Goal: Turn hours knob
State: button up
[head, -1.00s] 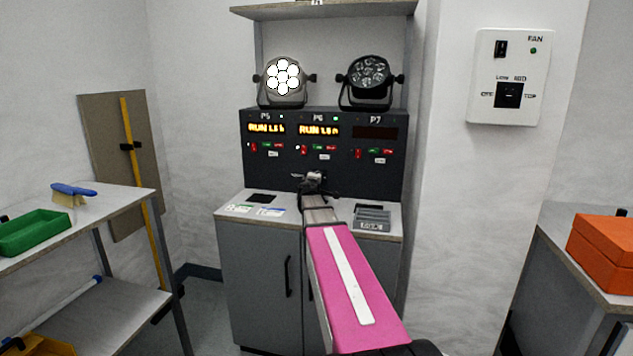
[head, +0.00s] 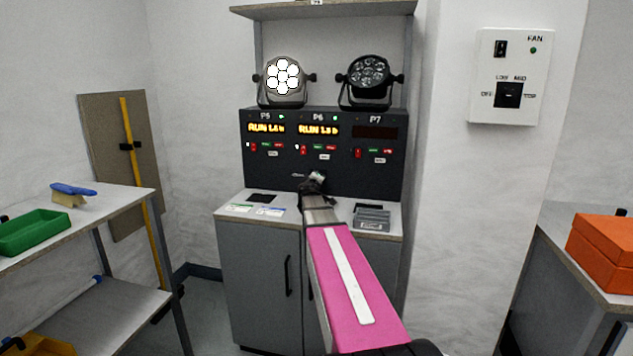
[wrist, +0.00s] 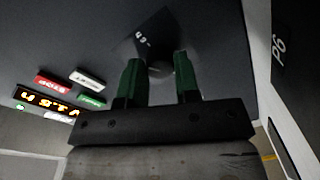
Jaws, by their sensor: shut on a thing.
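The hours knob (wrist: 160,69) is a small dark rounded shape on the dark panel, seen between the two green fingers in the wrist view. My gripper (wrist: 157,66) is shut on it, one finger on each side. In the head view my gripper (head: 314,178) is at the lower middle of the control panel (head: 270,178), under the P6 section, and it hides the knob there. The P6 display (head: 318,131) is lit and seems to read RUN 1.5 h. The P5 display (head: 266,128) is lit too, and the P7 display (head: 375,133) is dark.
Two par cans stand on the panel: the left one (head: 283,77) is lit, the right one (head: 369,73) dark. The cabinet top (head: 235,204) lies below the panel. A bench with a green tray (head: 34,231) is left; an orange box (head: 603,250) is right.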

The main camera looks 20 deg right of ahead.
jog(key=o, duration=0.9)
jog(key=v, duration=1)
jog(key=shift+s+a, duration=0.2)
jog(key=shift+s, duration=0.15)
